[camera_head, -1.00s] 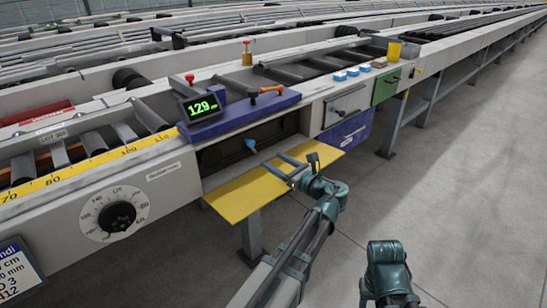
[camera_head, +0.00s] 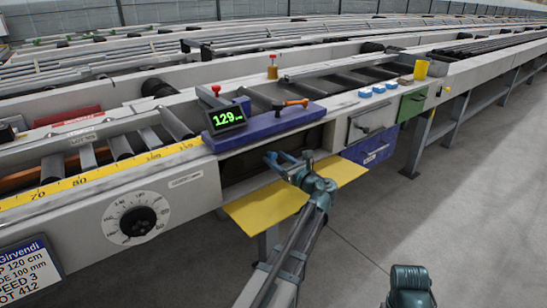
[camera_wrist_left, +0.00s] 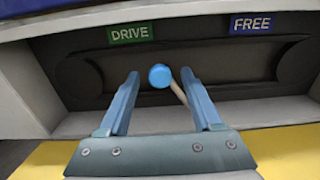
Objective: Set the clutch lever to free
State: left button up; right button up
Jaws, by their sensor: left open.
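The clutch lever shows in the left wrist view as a round blue knob (camera_wrist_left: 160,76) on a pale stem that runs down to the right. It stands in a dark recess under a green DRIVE label (camera_wrist_left: 130,33) and a blue FREE label (camera_wrist_left: 252,23), nearer DRIVE. My left gripper (camera_wrist_left: 161,80) is open, with one finger on each side of the knob and visible gaps. In the head view my left gripper (camera_head: 281,161) reaches into the recess below the blue panel and largely covers the lever.
A yellow plate (camera_head: 262,208) juts out below the recess. Above it a blue panel (camera_head: 266,126) carries a display (camera_head: 226,119) reading 129 and an orange-handled lever (camera_head: 292,103). A dial (camera_head: 138,221) is at left. Open floor lies to the right.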

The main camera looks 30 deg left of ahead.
pick_arm(q)
jog(key=shift+x, duration=1.05)
grip_shut()
dwell(0.7)
